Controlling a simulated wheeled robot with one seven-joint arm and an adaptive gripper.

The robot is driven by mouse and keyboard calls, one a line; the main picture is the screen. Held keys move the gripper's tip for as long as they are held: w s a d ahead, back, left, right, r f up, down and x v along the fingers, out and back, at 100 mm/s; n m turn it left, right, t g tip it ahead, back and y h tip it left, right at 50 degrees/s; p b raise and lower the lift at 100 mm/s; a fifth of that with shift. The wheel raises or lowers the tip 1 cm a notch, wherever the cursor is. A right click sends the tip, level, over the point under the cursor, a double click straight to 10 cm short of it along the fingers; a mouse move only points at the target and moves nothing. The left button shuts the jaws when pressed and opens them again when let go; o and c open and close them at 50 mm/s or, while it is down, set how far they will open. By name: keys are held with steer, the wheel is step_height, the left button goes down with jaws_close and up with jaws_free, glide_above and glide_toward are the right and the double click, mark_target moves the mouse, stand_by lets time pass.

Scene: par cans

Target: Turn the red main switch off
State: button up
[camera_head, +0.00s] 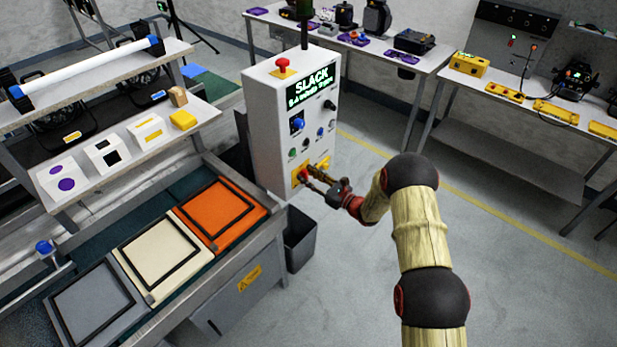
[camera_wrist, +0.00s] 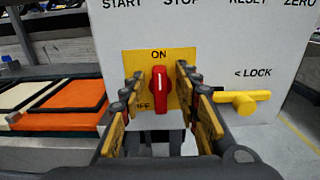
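The red main switch (camera_wrist: 160,92) sits on a yellow plate (camera_wrist: 133,62) on the front of a white control cabinet (camera_head: 265,130). Its handle stands upright with its white line below the word ON. The word OFF is partly hidden at the lower left by a finger. In the head view the red switch (camera_head: 303,174) shows low on the cabinet. My gripper (camera_wrist: 166,92) is open, with one finger on each side of the handle. Gaps show between fingers and handle. In the head view my gripper (camera_head: 313,179) reaches the panel from the right.
A yellow lock lever (camera_wrist: 245,102) sticks out right of the switch, close to my right finger. A red mushroom button (camera_head: 283,63) tops the cabinet. A bench with coloured trays (camera_head: 218,212) stands left, a dark bin (camera_head: 300,240) below. Floor at right is clear.

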steer(key=c, duration=0.8)
jaws_close()
